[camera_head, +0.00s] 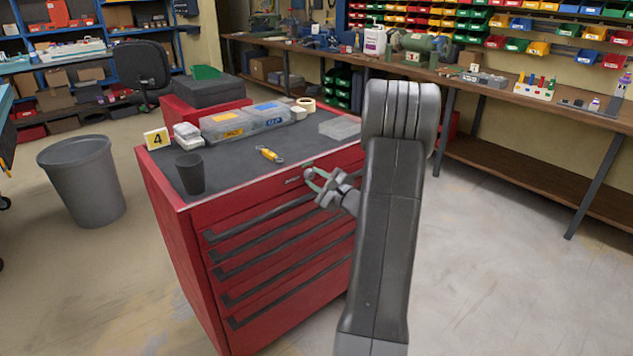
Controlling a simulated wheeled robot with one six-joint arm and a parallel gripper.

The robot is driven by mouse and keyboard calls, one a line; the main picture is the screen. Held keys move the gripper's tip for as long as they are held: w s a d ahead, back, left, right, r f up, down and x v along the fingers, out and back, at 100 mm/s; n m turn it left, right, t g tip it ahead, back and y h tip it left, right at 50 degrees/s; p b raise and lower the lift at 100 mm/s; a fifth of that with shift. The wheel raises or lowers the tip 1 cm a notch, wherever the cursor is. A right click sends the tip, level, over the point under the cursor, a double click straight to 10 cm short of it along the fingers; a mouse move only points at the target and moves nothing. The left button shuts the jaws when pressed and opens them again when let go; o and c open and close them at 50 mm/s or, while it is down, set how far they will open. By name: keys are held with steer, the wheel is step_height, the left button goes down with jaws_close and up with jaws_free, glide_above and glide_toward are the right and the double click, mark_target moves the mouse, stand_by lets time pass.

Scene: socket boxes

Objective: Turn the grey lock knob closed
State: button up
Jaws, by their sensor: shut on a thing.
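The grey lock knob (309,174) is a small round piece at the upper front of the red tool cabinet (190,270), just below its dark top. My gripper (314,181) is at the cabinet front, with its fingers closed on the grey knob. The fingers partly cover the knob, and its turn angle is too small to read. My arm comes in from the right and hides the cabinet's right side.
On the cabinet top are a dark cup (190,173), a number 4 sign (157,138), a yellow-handled tool (269,154), clear organiser boxes (246,122) and a tape roll (306,104). A grey bin (84,185) stands left. Floor at right is clear.

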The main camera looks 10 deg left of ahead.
steer(key=o, duration=1)
steer(key=v, duration=1.3)
steer(key=shift+s+d, duration=0.25)
steer(key=shift+d, duration=0.05)
steer(key=shift+a, duration=0.1)
steer(key=x, duration=1.3)
steer(key=shift+w+a, duration=0.25)
steer(key=shift+w, duration=0.05)
steer(key=shift+s+d, duration=0.1)
steer(key=shift+d, duration=0.05)
